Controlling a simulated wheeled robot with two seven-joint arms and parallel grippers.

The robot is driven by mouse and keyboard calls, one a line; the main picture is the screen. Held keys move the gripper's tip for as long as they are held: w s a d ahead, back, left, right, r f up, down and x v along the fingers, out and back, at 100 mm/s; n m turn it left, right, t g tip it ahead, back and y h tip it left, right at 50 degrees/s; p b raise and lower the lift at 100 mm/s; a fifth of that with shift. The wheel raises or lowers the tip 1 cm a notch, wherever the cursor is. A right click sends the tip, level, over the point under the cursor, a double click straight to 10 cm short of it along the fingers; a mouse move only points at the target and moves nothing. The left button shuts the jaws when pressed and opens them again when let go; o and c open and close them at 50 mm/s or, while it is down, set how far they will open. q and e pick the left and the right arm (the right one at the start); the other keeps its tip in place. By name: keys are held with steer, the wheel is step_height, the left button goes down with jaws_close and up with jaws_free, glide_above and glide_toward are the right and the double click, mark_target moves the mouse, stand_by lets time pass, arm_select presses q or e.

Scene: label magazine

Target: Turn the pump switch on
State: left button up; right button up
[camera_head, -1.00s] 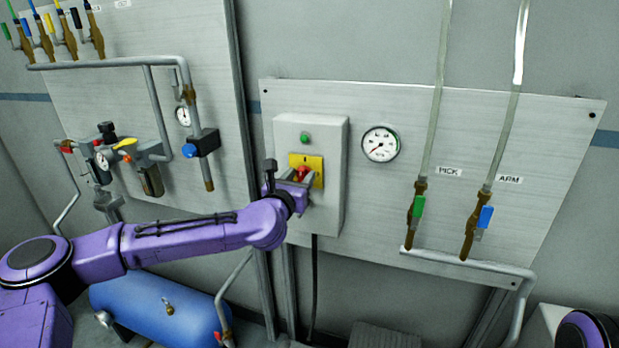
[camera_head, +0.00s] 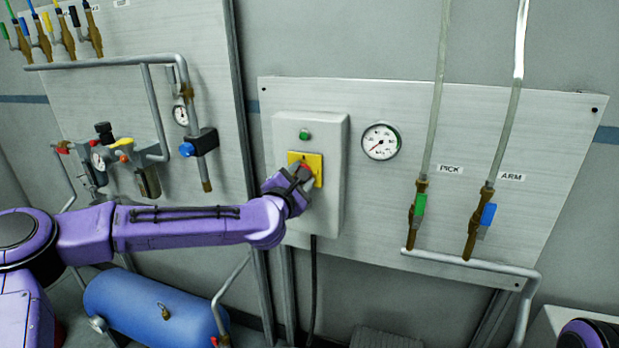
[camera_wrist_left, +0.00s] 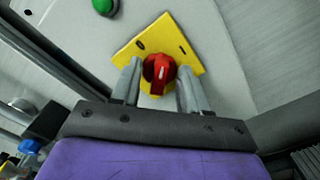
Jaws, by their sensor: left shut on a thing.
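The pump switch is a red knob (camera_wrist_left: 158,70) on a yellow plate (camera_head: 317,170), on the front of a light grey box (camera_head: 333,130). My left gripper (camera_wrist_left: 158,88) is shut on the red knob, one finger on each side of it. In the wrist view the knob's white line points roughly up the picture, between two dark marks on the plate. In the head view the left gripper (camera_head: 304,173) is tilted and hides part of the knob. A green round lamp or button (camera_head: 305,134) sits above the plate. My right gripper is out of view.
A pressure gauge (camera_head: 381,142) is right of the box, its needle toward the lower left. Further right are the green-handled PICK valve (camera_head: 419,205) and the blue-handled ARM valve (camera_head: 488,214). A blue tank (camera_head: 150,305) lies below my left arm.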

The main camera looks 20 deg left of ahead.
arm_select(q)
steer(key=shift+d+f+m, duration=0.1)
steer(key=shift+m, duration=2)
steer(key=shift+d+f+m, duration=0.1)
steer(key=shift+m, duration=2)
steer(key=o, duration=1)
steer(key=shift+r, duration=0.1)
steer(key=s+b, duration=0.2)
steer(key=s, duration=0.8)
steer(key=shift+s, duration=0.35)
